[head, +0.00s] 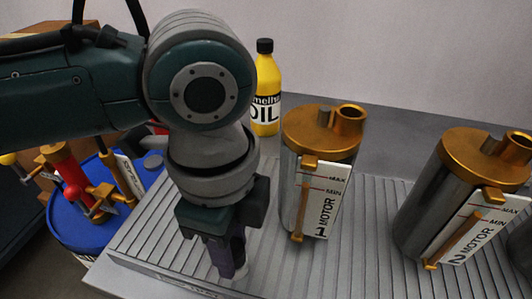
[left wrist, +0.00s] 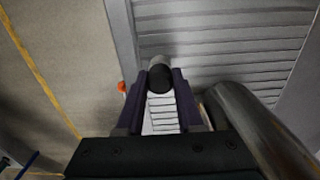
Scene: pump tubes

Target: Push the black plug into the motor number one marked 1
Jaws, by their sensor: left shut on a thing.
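Motor number one (head: 299,190) is a grey cylinder with a copper-coloured top and a white label reading 1 MOTOR. Its top carries an open round neck (head: 349,115) and a shorter grey stub. My left gripper (head: 226,262) points down to the left of this motor, low over the ribbed platform. In the left wrist view my left gripper (left wrist: 160,95) is shut on the black plug (left wrist: 160,78), a dark round piece between the fingertips. The plug is hidden by the gripper in the head view. My right gripper is not in view.
Motor number two (head: 430,210) stands to the right on the ribbed platform (head: 350,262). A yellow oil bottle (head: 266,95) stands behind. A blue drum (head: 75,222) with a red-handled pump (head: 68,172) is at the left. A grey cylinder side (left wrist: 255,125) is close right of the gripper in the wrist view.

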